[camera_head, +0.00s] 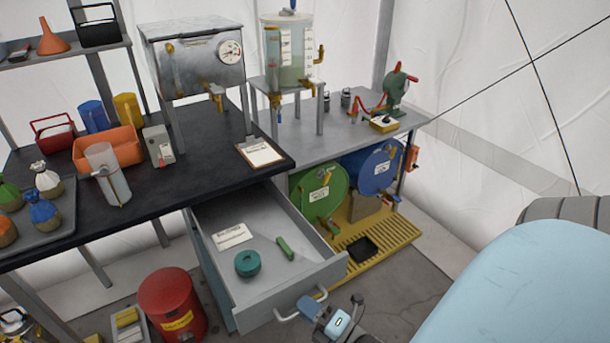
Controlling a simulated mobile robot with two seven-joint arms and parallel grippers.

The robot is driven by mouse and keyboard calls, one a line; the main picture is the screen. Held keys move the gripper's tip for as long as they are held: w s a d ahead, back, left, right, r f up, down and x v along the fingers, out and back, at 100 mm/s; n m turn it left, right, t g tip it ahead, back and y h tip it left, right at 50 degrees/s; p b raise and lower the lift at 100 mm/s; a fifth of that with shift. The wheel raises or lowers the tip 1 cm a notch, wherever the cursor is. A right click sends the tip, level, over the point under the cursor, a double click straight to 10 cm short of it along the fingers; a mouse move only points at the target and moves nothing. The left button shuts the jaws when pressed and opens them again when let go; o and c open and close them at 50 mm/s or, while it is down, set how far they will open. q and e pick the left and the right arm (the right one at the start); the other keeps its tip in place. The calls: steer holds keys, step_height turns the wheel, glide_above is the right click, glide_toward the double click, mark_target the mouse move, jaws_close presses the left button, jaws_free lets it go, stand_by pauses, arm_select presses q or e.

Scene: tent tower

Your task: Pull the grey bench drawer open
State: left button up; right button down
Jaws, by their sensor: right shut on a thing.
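The grey bench drawer (303,276) is pulled well out from under the black bench top. Inside lie a white label card (232,236), a round teal object (247,263) and a small green block (285,248). The drawer's bar handle (288,318) is on its front face. My right gripper (314,303) is at the right part of the handle, shut on it. The exact finger contact is small and partly hidden. My left gripper is not in view.
A red bin (172,304) stands on the floor left of the drawer. A yellow slatted platform (378,236) with green and blue drums (373,170) is to the right. A clipboard (262,152) lies near the bench edge. My arm fills the lower right.

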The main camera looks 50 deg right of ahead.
steer(key=c, duration=1.2)
jaws_free()
steer(key=v, duration=1.3)
steer(key=shift+s+d+b, duration=0.1)
steer(key=shift+s+b, duration=0.3)
